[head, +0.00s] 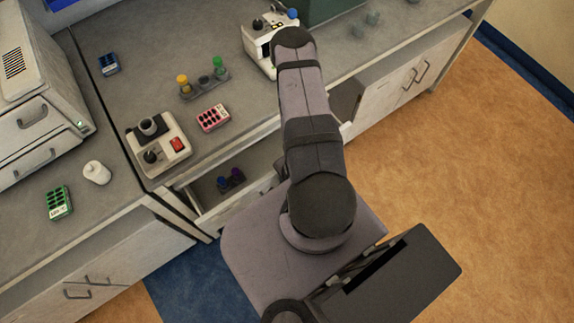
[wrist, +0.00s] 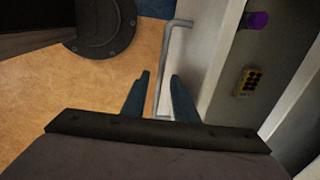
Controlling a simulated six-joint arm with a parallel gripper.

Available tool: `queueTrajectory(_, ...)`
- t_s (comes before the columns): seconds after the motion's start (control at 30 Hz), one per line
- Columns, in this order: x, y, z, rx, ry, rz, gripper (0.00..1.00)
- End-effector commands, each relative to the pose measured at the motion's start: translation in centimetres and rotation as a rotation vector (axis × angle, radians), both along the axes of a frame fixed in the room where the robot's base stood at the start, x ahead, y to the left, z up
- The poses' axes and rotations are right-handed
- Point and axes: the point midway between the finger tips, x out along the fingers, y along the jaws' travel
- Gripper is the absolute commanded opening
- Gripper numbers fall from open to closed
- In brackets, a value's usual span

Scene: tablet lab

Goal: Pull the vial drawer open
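The vial drawer (head: 237,206) stands part-way out from under the counter in the head view, with blue- and purple-capped vials (head: 231,180) inside. In the wrist view its pale front (wrist: 211,55) runs down the right of centre, and its grey bar handle (wrist: 168,65) stands off the front. My gripper (wrist: 160,76) is open, with one dark blue finger on each side of the handle's lower end. Small gaps show between the fingers and the bar. A purple cap (wrist: 257,20) and a yellow vial rack (wrist: 247,82) show inside the drawer. My arm hides the gripper and handle in the head view.
On the counter above are a pink vial rack (head: 213,118), a device with a red switch (head: 160,145) and a grey holder with coloured vials (head: 205,85). A green rack (head: 59,202) and white bottle (head: 97,173) stand left. Orange floor (head: 460,170) is open at right.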

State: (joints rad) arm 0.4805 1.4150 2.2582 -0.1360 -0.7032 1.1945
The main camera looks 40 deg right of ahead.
Motion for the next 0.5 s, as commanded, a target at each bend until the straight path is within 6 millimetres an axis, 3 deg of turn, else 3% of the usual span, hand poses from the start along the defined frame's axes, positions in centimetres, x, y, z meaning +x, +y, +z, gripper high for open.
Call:
queueTrajectory(0.07, 0.01, 0.0, 0.01, 0.0, 0.0, 0.0, 0.26)
queueTrajectory(0.17, 0.01, 0.0, 0.01, 0.0, 0.0, 0.0, 0.03)
queueTrajectory(0.2, 0.01, -0.01, 0.02, 0.0, 0.0, 0.0, 0.0)
queueTrajectory(0.5, 0.0, -0.01, 0.03, 0.0, 0.0, 0.0, 0.0)
